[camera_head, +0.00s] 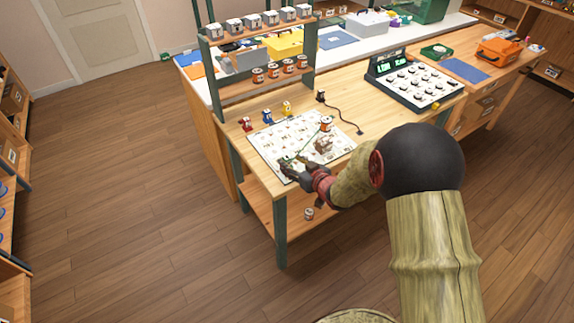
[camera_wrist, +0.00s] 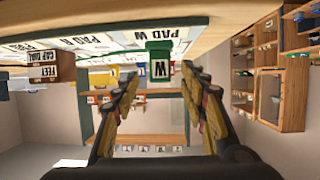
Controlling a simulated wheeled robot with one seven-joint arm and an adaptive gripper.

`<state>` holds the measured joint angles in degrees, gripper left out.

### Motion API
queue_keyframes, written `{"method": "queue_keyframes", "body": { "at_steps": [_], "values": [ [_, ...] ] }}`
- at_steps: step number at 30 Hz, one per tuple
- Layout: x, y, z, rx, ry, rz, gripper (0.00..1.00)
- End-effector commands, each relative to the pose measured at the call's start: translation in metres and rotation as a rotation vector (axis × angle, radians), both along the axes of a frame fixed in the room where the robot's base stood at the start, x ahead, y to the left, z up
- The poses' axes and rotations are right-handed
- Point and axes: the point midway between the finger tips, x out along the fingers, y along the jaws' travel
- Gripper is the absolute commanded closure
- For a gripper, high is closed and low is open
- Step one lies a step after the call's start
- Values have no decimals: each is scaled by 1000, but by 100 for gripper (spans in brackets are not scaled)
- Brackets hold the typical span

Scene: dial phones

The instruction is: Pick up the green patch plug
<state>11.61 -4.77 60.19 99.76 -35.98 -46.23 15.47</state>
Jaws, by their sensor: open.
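The green patch plug (camera_wrist: 158,50) is a small green block with a white W label, at the upper middle of the wrist view. It stands on the white pad board near the PAD W marking. My gripper (camera_wrist: 160,84) is open, with one finger to each side of the plug's line. The plug sits between or just beyond the fingertips, and I see no finger touching it. In the head view my gripper (camera_head: 287,167) is low over the near corner of the white board (camera_head: 268,146), and it largely hides the plug there.
A brown labelled block (camera_wrist: 52,66) and an orange-and-white spool (camera_head: 326,124) are on the board. Red (camera_head: 246,124), blue (camera_head: 267,117) and yellow (camera_head: 287,107) plugs stand behind it. A black plug (camera_head: 320,96) trails a cord. A dial panel (camera_head: 415,82) is further right.

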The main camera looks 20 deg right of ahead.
Motion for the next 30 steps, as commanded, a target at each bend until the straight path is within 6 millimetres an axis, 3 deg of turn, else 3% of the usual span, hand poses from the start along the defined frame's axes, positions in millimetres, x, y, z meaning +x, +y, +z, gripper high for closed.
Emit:
{"method": "queue_keyframes", "body": {
  "at_steps": [7, 17, 30],
  "values": [
    [30, 10, -16, 0, -1, 0, 57],
    [35, 11, -17, 1, 0, -1, 57],
    [35, 11, -17, 1, 0, -1, 82]
  ]
}}
